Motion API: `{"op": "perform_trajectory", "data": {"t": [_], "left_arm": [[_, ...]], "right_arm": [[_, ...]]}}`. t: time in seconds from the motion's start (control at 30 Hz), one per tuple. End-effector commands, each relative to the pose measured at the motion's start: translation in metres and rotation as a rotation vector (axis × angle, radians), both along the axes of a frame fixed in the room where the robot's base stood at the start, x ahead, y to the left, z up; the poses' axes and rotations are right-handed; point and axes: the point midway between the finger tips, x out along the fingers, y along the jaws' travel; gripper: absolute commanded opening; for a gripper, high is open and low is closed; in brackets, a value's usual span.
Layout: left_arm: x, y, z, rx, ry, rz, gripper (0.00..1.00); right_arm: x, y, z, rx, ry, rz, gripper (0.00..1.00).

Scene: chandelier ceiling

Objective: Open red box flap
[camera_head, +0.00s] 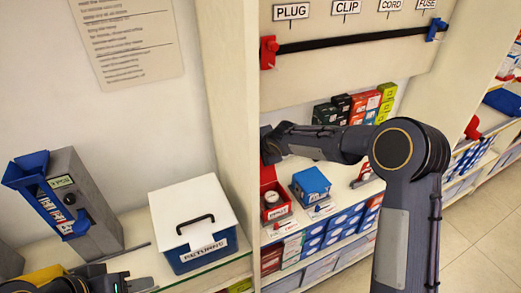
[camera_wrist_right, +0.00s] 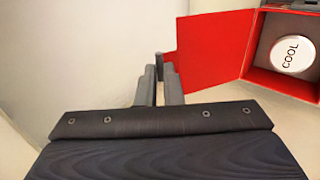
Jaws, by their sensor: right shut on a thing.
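The red box (camera_head: 277,214) stands on the right shelf in the head view, with a round can labelled COOL (camera_wrist_right: 292,54) inside. Its red flap (camera_wrist_right: 208,45) is swung out to the left of the box in the right wrist view, and the box mouth is open. My right gripper (camera_wrist_right: 161,80) is shut on the outer left edge of the flap. In the head view that gripper (camera_head: 270,145) is small and partly hidden by the wall edge and arm. My left gripper (camera_head: 135,283) is at the bottom left, far from the red box, its fingers unclear.
A blue box (camera_head: 311,184) stands right of the red box, with several stacked cartons (camera_head: 350,105) behind. A white-lidded box labelled RETURNS (camera_head: 195,215) and a grey dispenser (camera_head: 85,200) stand on the left counter. A wall panel (camera_head: 232,100) divides the two areas.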

Motion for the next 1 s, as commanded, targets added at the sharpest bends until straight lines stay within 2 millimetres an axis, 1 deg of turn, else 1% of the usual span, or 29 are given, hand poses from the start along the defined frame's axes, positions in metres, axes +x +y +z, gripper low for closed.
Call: {"op": "perform_trajectory", "data": {"t": [0.37, 0.4, 0.5, 0.87, 1.0], "left_arm": [[0.0001, 0.0000, -0.0008, 0.000, 0.000, 0.000, 0.36], [0.0000, 0.0000, -0.0009, 0.000, 0.000, 0.000, 0.36], [0.0000, 0.0000, -0.0009, 0.000, 0.000, 0.000, 0.36], [0.0000, 0.0000, -0.0014, 0.000, 0.000, 0.000, 0.36], [0.0000, 0.0000, -0.0043, 0.000, 0.000, 0.000, 0.36]], "right_arm": [[0.0020, 0.0011, -0.0014, 0.004, -0.005, 0.002, 0.00], [0.0019, 0.0011, -0.0017, 0.004, -0.004, 0.002, 0.12], [0.0013, 0.0011, -0.0028, 0.003, -0.001, 0.002, 0.25], [-0.0012, 0.0003, -0.0070, -0.002, 0.009, 0.001, 0.25], [-0.0074, -0.0023, -0.0001, -0.001, 0.006, 0.001, 0.25]]}}
